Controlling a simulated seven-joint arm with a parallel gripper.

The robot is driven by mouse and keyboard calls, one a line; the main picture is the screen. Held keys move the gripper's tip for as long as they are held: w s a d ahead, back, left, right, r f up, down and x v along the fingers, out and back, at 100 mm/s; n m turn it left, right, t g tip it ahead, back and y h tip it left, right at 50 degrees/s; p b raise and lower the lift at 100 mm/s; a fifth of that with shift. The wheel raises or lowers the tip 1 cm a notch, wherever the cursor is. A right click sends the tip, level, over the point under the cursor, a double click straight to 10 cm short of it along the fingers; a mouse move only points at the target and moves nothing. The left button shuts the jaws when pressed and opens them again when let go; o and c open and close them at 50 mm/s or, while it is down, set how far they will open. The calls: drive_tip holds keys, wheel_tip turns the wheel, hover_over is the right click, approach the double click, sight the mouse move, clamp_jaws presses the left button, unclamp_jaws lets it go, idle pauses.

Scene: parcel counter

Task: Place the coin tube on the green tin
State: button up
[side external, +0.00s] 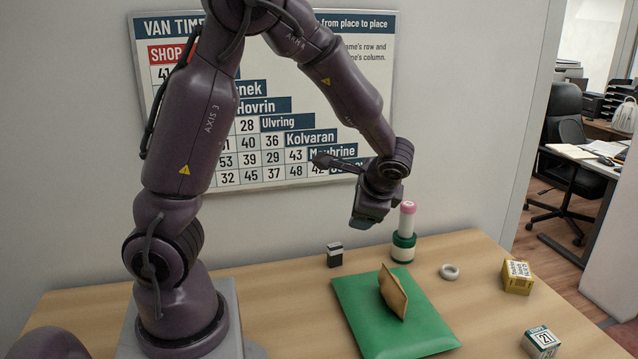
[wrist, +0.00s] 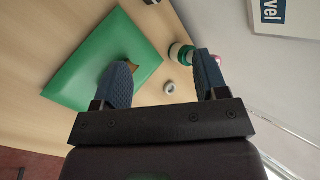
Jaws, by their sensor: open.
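The coin tube (side external: 406,222), white with a pink cap, stands upright on top of the green tin (side external: 403,240), which has a white label band. Both are near the back of the counter. My gripper (side external: 366,222) is to the left of the tube in the side view, above the counter, apart from it in the picture. In the wrist view my gripper (wrist: 162,62) is open with nothing between its fingers. There the green tin (wrist: 176,50) shows beside the right finger, which partly hides the tin and the tube; a bit of pink (wrist: 219,58) shows past it.
A green padded mat (side external: 375,325) lies in front, with a brown packet (side external: 393,292) on it. A small black-and-white block (side external: 334,254) stands behind. A white ring (side external: 450,271), a yellow box (side external: 517,277) and a teal box (side external: 541,342) stand to the right.

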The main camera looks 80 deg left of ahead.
drive_tip(key=s+d+r+n+t+h, duration=0.4)
drive_tip(key=s+d+r+h, duration=0.4)
drive_tip(key=s+d+r, duration=0.4)
drive_tip(key=d+t, duration=0.1)
drive_tip(key=d, duration=0.2)
drive_tip(key=shift+s+r+n+t, duration=0.2)
drive_tip(key=shift+s+n+t, duration=0.1)
drive_tip(key=shift+s, duration=0.05)
